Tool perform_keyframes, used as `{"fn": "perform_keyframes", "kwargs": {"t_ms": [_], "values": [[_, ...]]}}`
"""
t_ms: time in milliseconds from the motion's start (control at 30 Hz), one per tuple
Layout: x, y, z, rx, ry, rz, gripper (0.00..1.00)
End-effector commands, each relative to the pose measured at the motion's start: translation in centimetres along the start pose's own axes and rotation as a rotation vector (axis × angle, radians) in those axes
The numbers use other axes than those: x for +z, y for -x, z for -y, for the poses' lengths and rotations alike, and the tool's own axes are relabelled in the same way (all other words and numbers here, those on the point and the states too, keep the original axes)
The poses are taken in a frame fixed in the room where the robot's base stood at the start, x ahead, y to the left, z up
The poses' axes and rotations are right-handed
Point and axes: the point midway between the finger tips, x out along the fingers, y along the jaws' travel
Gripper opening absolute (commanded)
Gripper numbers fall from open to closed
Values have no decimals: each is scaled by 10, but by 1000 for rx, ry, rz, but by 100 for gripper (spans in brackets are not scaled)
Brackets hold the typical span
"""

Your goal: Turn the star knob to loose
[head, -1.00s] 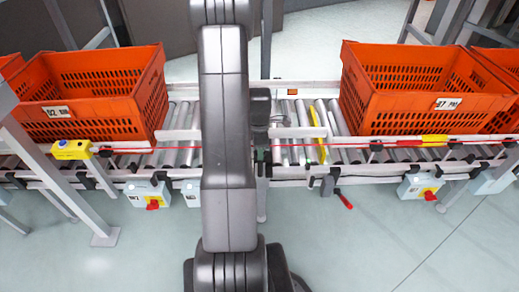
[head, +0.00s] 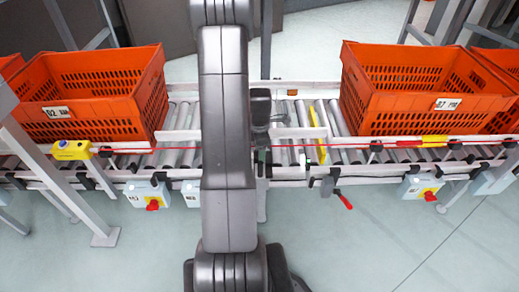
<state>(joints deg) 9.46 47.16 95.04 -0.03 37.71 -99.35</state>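My arm runs down the middle of the head view, and the dark end part that I take for my gripper (head: 262,112) sticks out to its right over the conveyor (head: 291,177). Its fingertips are too small and dark to tell open from shut. I cannot make out the star knob for certain; it may be hidden by my arm or too small. Small dark and green parts show at the conveyor's near rail, just below the gripper. A crank with a red handle (head: 344,201) hangs under that rail, to the right of and apart from my gripper.
Orange totes stand on the rollers at left (head: 92,118) and right (head: 420,125). A red cord runs along the near side, with a yellow switch box (head: 72,150) at left. Grey boxes with red knobs (head: 153,205) hang below the rail. The near floor is open.

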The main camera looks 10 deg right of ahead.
Motion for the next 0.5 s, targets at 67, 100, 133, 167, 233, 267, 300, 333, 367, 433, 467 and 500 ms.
{"fn": "perform_keyframes", "kwargs": {"t_ms": [67,100,133,167,233,267,300,333,367,433,467,500], "values": [[0,0,0,-1,-1,0,59],[0,0,0,-1,-1,0,59],[0,0,0,-1,-1,0,59],[0,1,0,-1,-1,0,59],[0,6,0,0,-1,0,59],[0,10,0,0,-1,0,59],[0,16,0,2,-1,0,59],[0,21,0,3,-1,0,59],[0,26,0,3,-1,0,59],[0,42,-1,4,-1,1,59],[0,49,-1,3,-1,0,59],[0,59,-1,5,-1,1,59]]}}
